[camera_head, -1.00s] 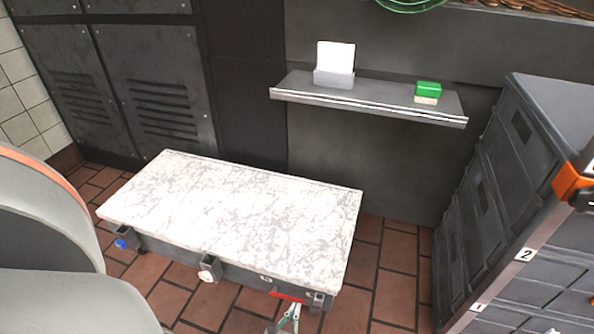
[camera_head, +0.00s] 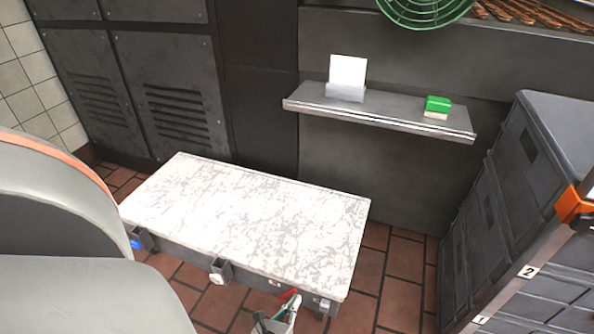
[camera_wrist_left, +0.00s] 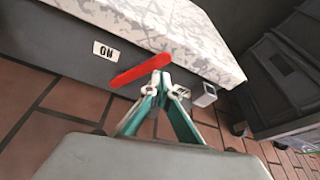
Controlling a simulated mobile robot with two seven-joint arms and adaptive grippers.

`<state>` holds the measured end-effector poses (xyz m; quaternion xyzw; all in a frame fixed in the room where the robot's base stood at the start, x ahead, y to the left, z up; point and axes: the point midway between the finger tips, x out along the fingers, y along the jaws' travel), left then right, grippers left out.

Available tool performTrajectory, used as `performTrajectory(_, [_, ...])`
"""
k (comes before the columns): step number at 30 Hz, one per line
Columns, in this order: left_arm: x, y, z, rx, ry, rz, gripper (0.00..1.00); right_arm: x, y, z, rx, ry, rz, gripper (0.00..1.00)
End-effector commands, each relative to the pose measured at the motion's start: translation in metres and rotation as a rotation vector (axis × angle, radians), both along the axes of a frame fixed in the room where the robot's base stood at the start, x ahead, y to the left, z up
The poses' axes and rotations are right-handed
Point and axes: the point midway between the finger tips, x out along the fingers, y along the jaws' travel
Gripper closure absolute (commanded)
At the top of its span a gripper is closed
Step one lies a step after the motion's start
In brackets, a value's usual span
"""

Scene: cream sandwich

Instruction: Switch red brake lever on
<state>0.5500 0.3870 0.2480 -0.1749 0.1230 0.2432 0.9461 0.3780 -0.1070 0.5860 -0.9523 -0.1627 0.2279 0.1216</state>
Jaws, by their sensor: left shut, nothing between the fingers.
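The red brake lever (camera_wrist_left: 138,70) is on the front side of the marble-topped block (camera_wrist_left: 188,30) in the left wrist view. It slants from lower left to upper right, to the right of a white "ON" label (camera_wrist_left: 107,49). A second label (camera_wrist_left: 190,91) shows partly behind my fingers. My left gripper (camera_wrist_left: 161,76) is shut and empty, its tips at the lever's right part; I cannot tell whether they touch it. In the head view, the lever (camera_head: 288,294) shows small at the block's front right, with my left gripper (camera_head: 294,302) over it. My right gripper is not in view.
A grey shelf (camera_head: 390,116) on the back wall holds a white card in a holder (camera_head: 346,80) and a green-and-white sponge (camera_head: 437,107). Dark numbered drawers (camera_head: 540,200) stand at the right. A white knob (camera_head: 217,278) and a blue one (camera_head: 136,244) are on the block's front.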

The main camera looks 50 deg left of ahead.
Motion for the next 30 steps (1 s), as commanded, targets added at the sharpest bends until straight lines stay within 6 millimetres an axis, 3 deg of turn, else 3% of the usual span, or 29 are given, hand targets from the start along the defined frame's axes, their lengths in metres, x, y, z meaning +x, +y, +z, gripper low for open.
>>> performTrajectory(30, [-0.002,0.014,0.009,0.012,-0.004,0.006,1.0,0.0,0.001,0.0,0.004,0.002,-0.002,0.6])
